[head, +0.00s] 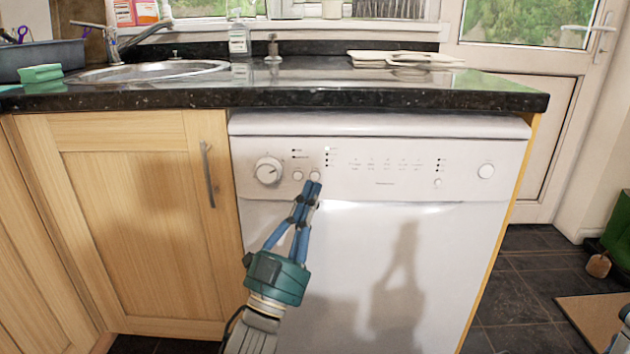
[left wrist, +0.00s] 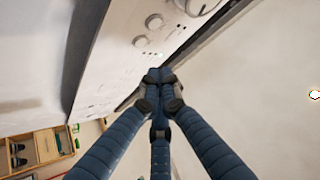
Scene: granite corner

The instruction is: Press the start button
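The white dishwasher (head: 385,260) stands under the counter, with a control panel (head: 385,185) along its top. The panel has a dial (head: 268,170), two small round buttons, the left one (head: 297,175) and the right one (head: 315,176), and a larger round button (head: 486,171) at the far right. The labels are too small to tell which is the start button. My left gripper (head: 313,186) is shut and empty, its tips just below the right small button. In the left wrist view, the shut fingertips (left wrist: 160,75) point toward the panel; contact cannot be told.
A black counter (head: 300,97) overhangs the dishwasher, with a sink (head: 155,70) at left. A wooden cupboard (head: 125,220) stands left of the dishwasher. Tiled floor (head: 520,290) lies to the right. A sliver at the lower right edge may be my right arm.

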